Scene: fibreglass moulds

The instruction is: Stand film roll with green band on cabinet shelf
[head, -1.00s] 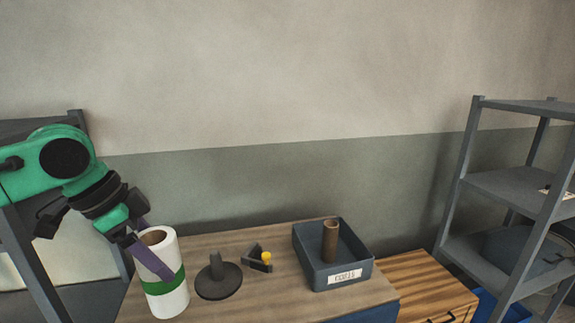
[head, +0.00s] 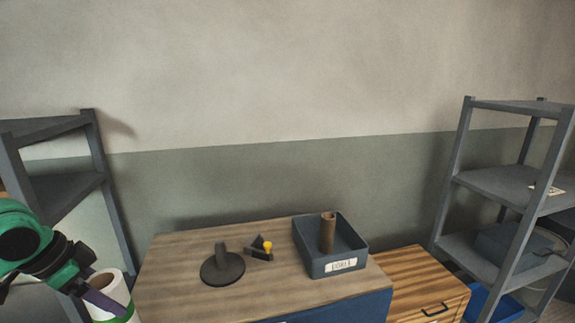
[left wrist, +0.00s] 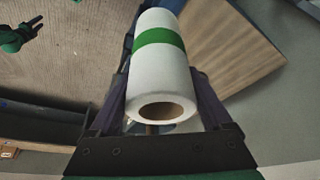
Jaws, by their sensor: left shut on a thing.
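The white film roll with the green band (head: 112,292) is at the lower left of the head view, left of the wooden cabinet top (head: 185,268). My left gripper (head: 100,304) is shut on it. In the left wrist view the roll (left wrist: 160,80) lies between the two fingers (left wrist: 160,100), its brown core opening facing the camera. The roll looks upright in the head view, its lower part cut off by the frame. A grey shelf unit (head: 62,190) stands at the left and another (head: 505,185) at the right.
On the cabinet top are a dark round-based holder (head: 222,268), a small dark tool with a yellow knob (head: 262,248), and a blue-grey labelled bin (head: 340,265) holding a brown tube (head: 328,233). A wooden drawer unit (head: 420,280) and blue bin (head: 495,305) stand right.

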